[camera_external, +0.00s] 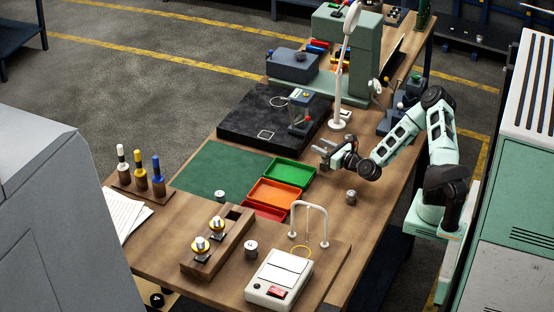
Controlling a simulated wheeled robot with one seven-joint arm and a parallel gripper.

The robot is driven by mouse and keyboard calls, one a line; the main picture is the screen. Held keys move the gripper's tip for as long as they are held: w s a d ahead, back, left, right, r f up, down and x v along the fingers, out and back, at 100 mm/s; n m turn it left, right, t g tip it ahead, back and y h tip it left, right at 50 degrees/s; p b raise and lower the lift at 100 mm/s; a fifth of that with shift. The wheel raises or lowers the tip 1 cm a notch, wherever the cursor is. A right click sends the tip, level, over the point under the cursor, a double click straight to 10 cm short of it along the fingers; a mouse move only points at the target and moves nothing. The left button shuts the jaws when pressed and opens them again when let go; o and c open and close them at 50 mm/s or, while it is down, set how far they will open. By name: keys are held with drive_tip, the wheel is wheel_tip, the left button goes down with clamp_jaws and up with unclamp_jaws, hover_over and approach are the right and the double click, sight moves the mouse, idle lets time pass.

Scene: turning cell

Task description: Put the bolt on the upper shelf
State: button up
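I cannot make out a bolt for certain in the external view; the small metal parts on the bench are too small to identify. No upper shelf can be clearly told apart either. My gripper (322,152) is above the wooden workbench (335,225), just right of the black plate and behind the green tray. It appears clear of the bench top. Its fingers are too small to show whether they are apart or together, and I see nothing clearly held in it.
Green (289,174), orange (275,194) and red (264,211) trays lie mid-bench. A black plate (255,120) and white lamp (342,85) stand behind. A wooden block (218,248), scale (279,279) and metal cylinders (351,197) are nearer. The green mat (220,170) is mostly clear.

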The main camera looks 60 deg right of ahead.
drive_tip(key=shift+w, duration=0.15)
clamp_jaws()
idle(1.4)
